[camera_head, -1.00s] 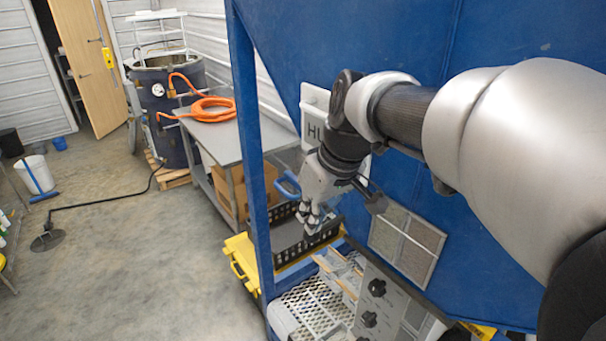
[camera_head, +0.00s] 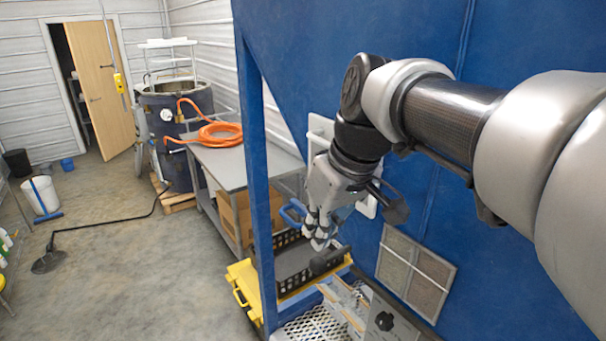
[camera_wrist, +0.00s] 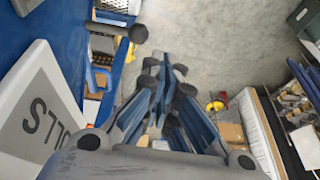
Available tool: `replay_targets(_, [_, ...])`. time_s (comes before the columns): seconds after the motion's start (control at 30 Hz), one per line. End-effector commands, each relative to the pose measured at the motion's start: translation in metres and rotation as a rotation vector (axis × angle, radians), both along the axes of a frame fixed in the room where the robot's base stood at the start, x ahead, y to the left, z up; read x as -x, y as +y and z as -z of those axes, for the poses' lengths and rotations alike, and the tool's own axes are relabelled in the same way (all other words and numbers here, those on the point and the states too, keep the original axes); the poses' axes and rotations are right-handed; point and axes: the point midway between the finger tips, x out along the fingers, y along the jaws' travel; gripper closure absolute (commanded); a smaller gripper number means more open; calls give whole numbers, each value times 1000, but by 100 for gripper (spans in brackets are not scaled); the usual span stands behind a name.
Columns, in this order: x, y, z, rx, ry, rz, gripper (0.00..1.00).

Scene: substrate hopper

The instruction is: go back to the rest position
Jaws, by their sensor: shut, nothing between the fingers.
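My gripper (camera_head: 318,238) hangs from my arm in front of the blue hopper (camera_head: 400,150), fingers pointing down. It is shut and empty, and its fingers also show in the wrist view (camera_wrist: 155,115). It is in front of the white sign plate on the hopper, which my wrist partly hides. The sign (camera_wrist: 45,115) shows at the left of the wrist view with part of its lettering. A blue handle (camera_head: 292,211) shows just left of my fingers.
A blue post (camera_head: 262,190) stands left of my gripper. A control box (camera_head: 385,318) lies below. The floor at left is mostly open.

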Motion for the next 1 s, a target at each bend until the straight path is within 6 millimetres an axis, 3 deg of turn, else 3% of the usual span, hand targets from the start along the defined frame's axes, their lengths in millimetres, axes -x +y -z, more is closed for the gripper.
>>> replay_targets(0.33, [1, -1, 1, 0, 0, 2, 100])
replay_targets(0.47, [13, -9, 21, 4, -2, 39, 100])
replay_targets(0.57, [36, -24, 56, 10, -7, 106, 100])
replay_targets(1.0, [165, -92, 268, 31, -50, 488, 100])
